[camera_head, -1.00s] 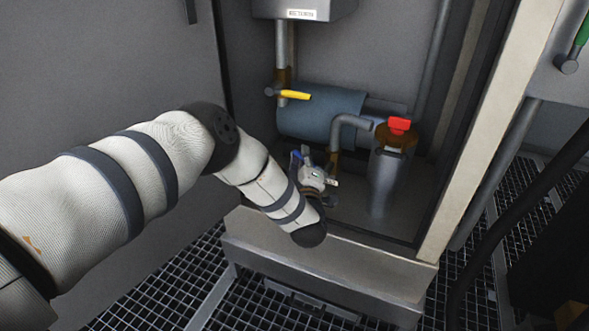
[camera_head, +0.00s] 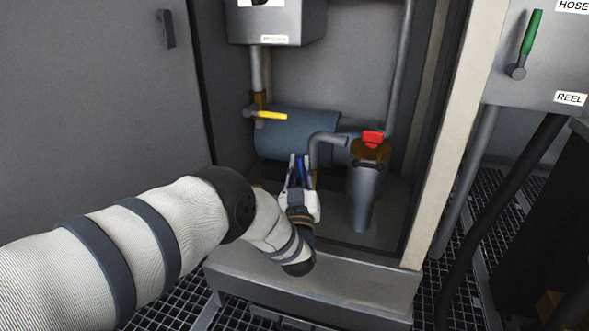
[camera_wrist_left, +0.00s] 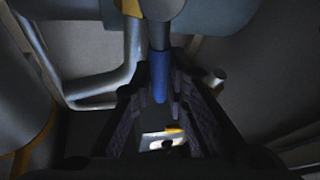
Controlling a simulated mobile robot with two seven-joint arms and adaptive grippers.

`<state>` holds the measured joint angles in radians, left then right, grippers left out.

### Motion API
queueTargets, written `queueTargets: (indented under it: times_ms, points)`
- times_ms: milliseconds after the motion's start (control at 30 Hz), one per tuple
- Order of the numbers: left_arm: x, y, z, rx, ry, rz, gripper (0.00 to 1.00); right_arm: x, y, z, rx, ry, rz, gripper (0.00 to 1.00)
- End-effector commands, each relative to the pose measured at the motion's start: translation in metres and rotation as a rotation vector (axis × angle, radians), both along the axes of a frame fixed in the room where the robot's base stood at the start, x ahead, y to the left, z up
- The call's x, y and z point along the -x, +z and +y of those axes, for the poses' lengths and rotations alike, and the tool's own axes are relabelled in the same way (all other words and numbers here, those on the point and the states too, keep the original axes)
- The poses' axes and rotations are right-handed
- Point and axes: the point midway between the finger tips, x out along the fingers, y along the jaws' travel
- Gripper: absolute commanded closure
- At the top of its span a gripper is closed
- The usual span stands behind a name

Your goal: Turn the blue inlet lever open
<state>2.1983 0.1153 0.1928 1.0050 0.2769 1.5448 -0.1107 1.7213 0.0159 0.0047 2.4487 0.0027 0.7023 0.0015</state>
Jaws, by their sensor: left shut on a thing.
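The blue inlet lever (camera_head: 301,173) is at the low pipe inside the cabinet, left of the bent grey pipe. Its blue grip also shows in the left wrist view (camera_wrist_left: 158,78), running lengthwise between the fingers. My left gripper (camera_head: 300,163) reaches in from the front, its fingers pointing into the cabinet. The fingers are on both sides of the lever and shut on it; they also show in the left wrist view (camera_wrist_left: 158,85). They hide part of the lever and its valve body. My right gripper is not in view.
A yellow lever (camera_head: 272,116) is above, beside a blue-grey cylinder (camera_head: 325,138). A grey filter with a red handle (camera_head: 373,138) stands close to the right. The cabinet sill (camera_head: 320,283) lies below my wrist. A green lever (camera_head: 531,34) is on the right panel.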

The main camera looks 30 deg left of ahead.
Motion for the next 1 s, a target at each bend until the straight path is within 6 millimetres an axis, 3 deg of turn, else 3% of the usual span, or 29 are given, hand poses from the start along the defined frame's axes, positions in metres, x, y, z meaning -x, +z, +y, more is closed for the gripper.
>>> queueTargets:
  times_ms: [400, 967, 1000]
  points:
    - [-0.003, -0.001, -0.013, -0.175, -0.002, 0.045, 1.0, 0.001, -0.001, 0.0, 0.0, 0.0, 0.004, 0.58]
    - [-0.003, -0.001, -0.015, -0.204, -0.003, 0.053, 1.0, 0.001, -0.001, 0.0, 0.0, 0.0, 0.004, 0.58]
    - [-0.003, -0.001, -0.015, -0.204, -0.003, 0.053, 0.81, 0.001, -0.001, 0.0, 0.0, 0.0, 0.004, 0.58]
